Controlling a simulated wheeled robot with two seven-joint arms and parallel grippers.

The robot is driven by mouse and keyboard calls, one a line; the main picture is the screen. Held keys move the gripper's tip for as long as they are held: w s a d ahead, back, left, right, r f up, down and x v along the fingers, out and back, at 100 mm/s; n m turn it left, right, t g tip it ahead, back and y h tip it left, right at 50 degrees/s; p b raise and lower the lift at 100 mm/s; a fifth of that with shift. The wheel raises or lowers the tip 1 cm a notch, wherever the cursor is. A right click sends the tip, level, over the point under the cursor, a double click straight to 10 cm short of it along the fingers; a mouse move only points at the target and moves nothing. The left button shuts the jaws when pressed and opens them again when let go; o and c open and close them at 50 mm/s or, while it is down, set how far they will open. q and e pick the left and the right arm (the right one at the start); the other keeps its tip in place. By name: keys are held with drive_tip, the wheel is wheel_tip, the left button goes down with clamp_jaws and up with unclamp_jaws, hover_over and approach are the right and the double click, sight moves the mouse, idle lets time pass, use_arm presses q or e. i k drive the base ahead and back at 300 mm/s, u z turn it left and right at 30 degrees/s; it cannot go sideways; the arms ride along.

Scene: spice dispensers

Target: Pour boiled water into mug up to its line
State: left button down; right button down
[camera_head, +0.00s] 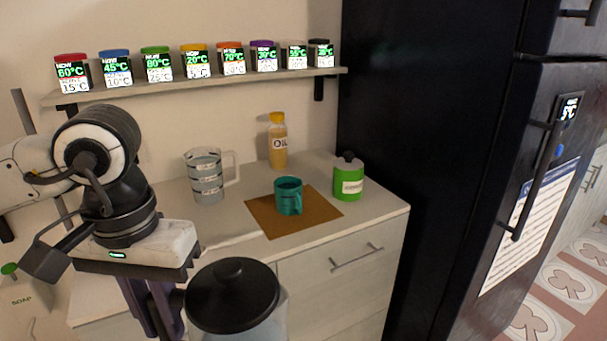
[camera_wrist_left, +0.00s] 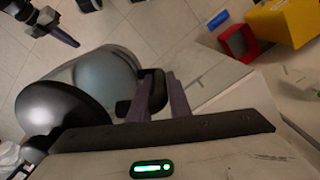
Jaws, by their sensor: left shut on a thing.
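The teal mug (camera_head: 289,196) stands upright on a brown mat (camera_head: 318,213) on the counter. Its inside and any line are too small to make out. A kettle with a black lid (camera_head: 233,296) and a pale see-through body hangs in front of the counter, at the bottom of the head view. My left gripper (camera_head: 166,318) is shut on the kettle's handle. The left wrist view shows the kettle (camera_wrist_left: 95,78) beside the fingers (camera_wrist_left: 160,98), with its black handle (camera_wrist_left: 152,90) between them.
A glass measuring jug (camera_head: 207,178) stands left of the mat. An oil bottle (camera_head: 277,142) stands behind it, and a green-and-white jar (camera_head: 349,178) stands to its right. Labelled dispensers line the shelf (camera_head: 220,80) above. The black fridge (camera_head: 430,120) bounds the right side.

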sight(288, 190)
drive_tip(key=z, duration=0.35)
drive_tip(key=i, duration=1.05)
drive_tip(key=z, duration=0.2)
